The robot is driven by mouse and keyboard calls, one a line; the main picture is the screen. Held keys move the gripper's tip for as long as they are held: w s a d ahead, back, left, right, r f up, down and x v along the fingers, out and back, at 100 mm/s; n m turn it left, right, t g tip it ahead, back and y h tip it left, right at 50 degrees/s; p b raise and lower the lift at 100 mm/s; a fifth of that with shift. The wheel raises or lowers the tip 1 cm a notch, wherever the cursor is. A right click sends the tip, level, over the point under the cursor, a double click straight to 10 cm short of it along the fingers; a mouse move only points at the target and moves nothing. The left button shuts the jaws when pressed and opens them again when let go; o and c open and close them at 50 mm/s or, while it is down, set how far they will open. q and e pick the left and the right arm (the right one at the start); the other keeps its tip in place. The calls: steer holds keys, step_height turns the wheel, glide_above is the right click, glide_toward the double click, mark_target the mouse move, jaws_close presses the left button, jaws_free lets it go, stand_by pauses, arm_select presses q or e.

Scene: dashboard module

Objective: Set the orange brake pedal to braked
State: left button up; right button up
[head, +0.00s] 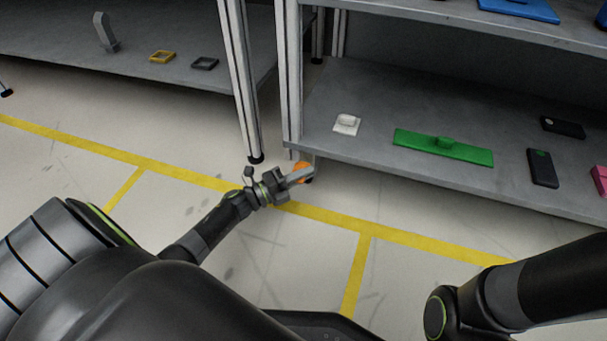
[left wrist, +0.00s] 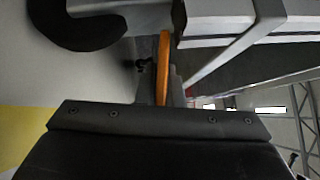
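The orange brake pedal (head: 301,167) sits low by the front corner of the right shelf unit, partly hidden behind my left gripper. In the left wrist view the pedal (left wrist: 163,70) shows as a narrow upright orange strip just beyond the dark gripper body. My left gripper (head: 298,176) reaches in from the left and is right at the pedal, overlapping it in the head view. I cannot tell whether it touches the pedal or how far apart its fingers are. My right arm enters at the lower right; its gripper is out of view.
A metal shelf post (head: 290,75) stands just behind the pedal. The right shelf (head: 385,95) holds a white switch (head: 346,124), a green plate (head: 443,147) and dark boxes. The left shelf (head: 60,45) holds small parts. Floor with yellow lines (head: 355,270) is clear in front.

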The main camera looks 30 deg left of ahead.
arm_select(q)
steer(key=shift+f+m+t, duration=0.15)
steer(key=shift+m+t, duration=0.15)
steer(key=shift+m, duration=0.1)
jaws_close()
steer(key=o, duration=0.6)
jaws_free()
steer(key=shift+s+a, duration=0.25)
steer(key=p+v, duration=0.2)
steer(key=v, duration=0.5)
steer(key=p+v, duration=0.2)
steer(key=v, duration=0.6)
steer(key=shift+a+f, duration=0.25)
steer(key=shift+s+a+f, duration=0.15)
steer(key=shift+s+a, duration=0.2)
steer(key=shift+s, duration=0.25)
